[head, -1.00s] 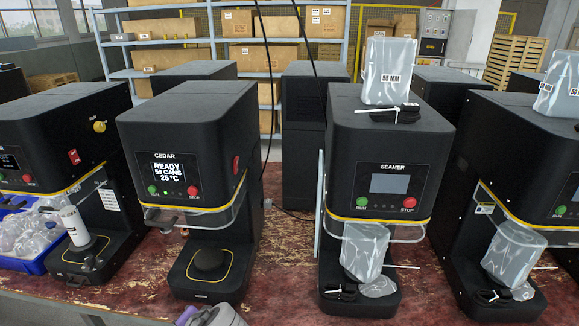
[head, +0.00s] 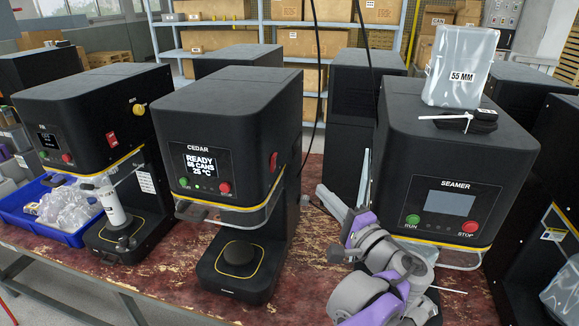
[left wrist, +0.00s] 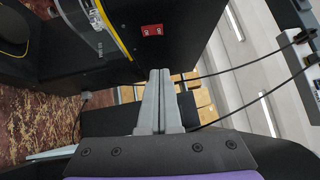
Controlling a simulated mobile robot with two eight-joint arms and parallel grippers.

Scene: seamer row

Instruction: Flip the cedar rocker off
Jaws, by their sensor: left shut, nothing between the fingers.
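The cedar machine (head: 215,110) is a black box; its screen reads READY, 56 CANS, 25 °C. Its red rocker (head: 273,162) is on its right side wall, seen at a steep angle. In the left wrist view the rocker (left wrist: 152,30) is a red plate with white marks, too small to read, on a black wall. My left gripper (head: 322,190) is in the gap between the cedar machine and the seamer, right of and lower than the rocker. Its fingers (left wrist: 160,75) are together and empty, with tips apart from the rocker. My right gripper is in neither view.
The seamer (head: 450,150) stands close on the right, with a bagged 55 MM part (head: 460,68) on top. Another machine (head: 90,120) with its own red switch stands left, near a blue tray (head: 45,225). Black cables hang behind the gap.

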